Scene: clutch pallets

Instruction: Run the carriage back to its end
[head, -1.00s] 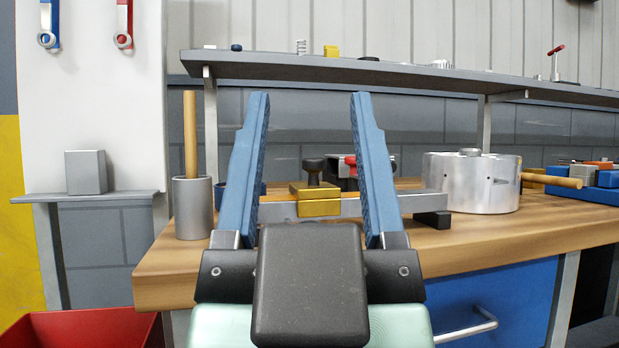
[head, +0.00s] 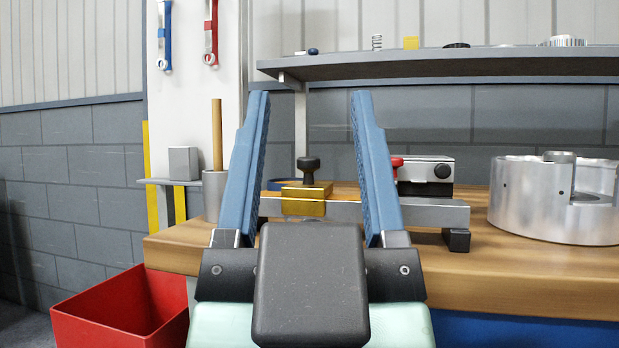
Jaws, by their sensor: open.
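A brass-coloured carriage (head: 304,205) with a black knob (head: 309,166) on top sits on a grey rail (head: 345,211) on the wooden bench. The rail runs left to right, and its right end rests on a dark foot (head: 456,240). Its left end is hidden behind my gripper's left finger. My gripper (head: 309,100) is open and empty, with its two blue fingers pointing up in the picture. The carriage and knob show in the gap between the fingers, beyond them; I see no contact.
A large silver drum (head: 540,205) stands on the bench at right. A grey block with a black knob (head: 425,172) is behind the rail. A metal cup with a wooden handle (head: 213,195) stands at left. A red bin (head: 115,310) is at lower left. A shelf (head: 440,66) runs above.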

